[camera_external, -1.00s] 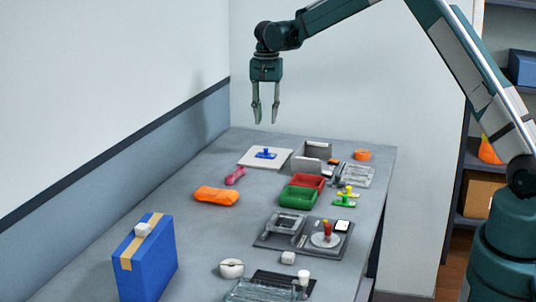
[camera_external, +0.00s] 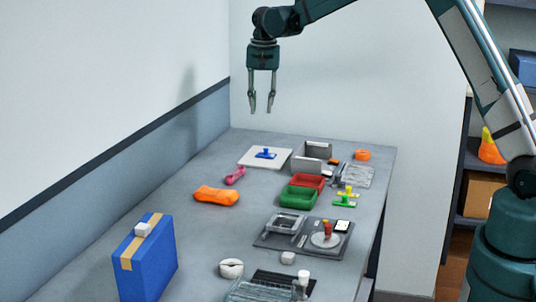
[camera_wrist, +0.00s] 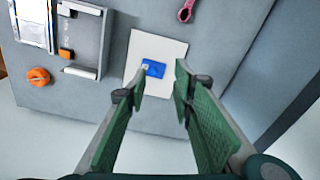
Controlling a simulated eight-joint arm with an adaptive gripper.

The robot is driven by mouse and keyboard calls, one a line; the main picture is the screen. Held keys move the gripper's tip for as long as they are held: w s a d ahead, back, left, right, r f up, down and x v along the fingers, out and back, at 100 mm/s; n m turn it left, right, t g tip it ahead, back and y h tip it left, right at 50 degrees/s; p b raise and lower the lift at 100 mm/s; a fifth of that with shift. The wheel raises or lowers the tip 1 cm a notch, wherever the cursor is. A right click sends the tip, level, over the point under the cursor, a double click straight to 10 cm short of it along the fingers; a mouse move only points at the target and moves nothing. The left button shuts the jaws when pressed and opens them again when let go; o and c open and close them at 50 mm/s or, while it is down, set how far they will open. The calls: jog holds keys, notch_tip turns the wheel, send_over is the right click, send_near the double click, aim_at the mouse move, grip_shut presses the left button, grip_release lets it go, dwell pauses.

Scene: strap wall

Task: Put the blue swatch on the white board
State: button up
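The white board (camera_external: 279,160) lies flat at the far end of the table, and it also shows in the wrist view (camera_wrist: 156,48). The blue swatch (camera_external: 266,153) rests on the white board, with a raised part in the external view. In the wrist view the blue swatch (camera_wrist: 154,68) lies near the board's lower middle, close to the left fingertip in the picture. My gripper (camera_external: 261,109) is open and empty, high above the board, fingers pointing down. Its two fingers (camera_wrist: 160,84) stand apart in the wrist view.
Beside the board stand a grey holder (camera_external: 312,156) and an orange object (camera_external: 362,154). A pink object (camera_external: 235,175), an orange pouch (camera_external: 216,195), a red tray (camera_external: 308,181) and a green tray (camera_external: 298,197) lie nearer. A blue box (camera_external: 148,260) stands at the front left.

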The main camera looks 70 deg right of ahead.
jog(key=s+a+r+n+t, duration=0.1)
jog(key=s+a+r+n, duration=0.1)
jog(key=s+a+r, duration=0.6)
jog(key=s+a+r+n+t, duration=0.1)
jog(key=s+a+r+n, duration=0.2)
jog(key=a, duration=0.9)
jog(key=s+a+r+n+t, duration=0.1)
jog(key=s+a+r+n, duration=0.1)
jog(key=s+a+r, duration=0.65)
jog(key=s+a+f+n+t, duration=0.1)
jog(key=s+a+f+n, duration=0.2)
jog(key=s+a, duration=0.8)
jog(key=s+a+f+n+t, duration=0.2)
jog(key=s+a+f+n, duration=0.2)
jog(key=s+a, duration=0.7)
jog(key=shift+s+n+t, duration=0.3)
jog(key=shift+s+n, duration=0.1)
jog(key=shift+s, duration=0.2)
jog(key=shift+o, duration=0.5)
jog(key=shift+f, duration=0.1)
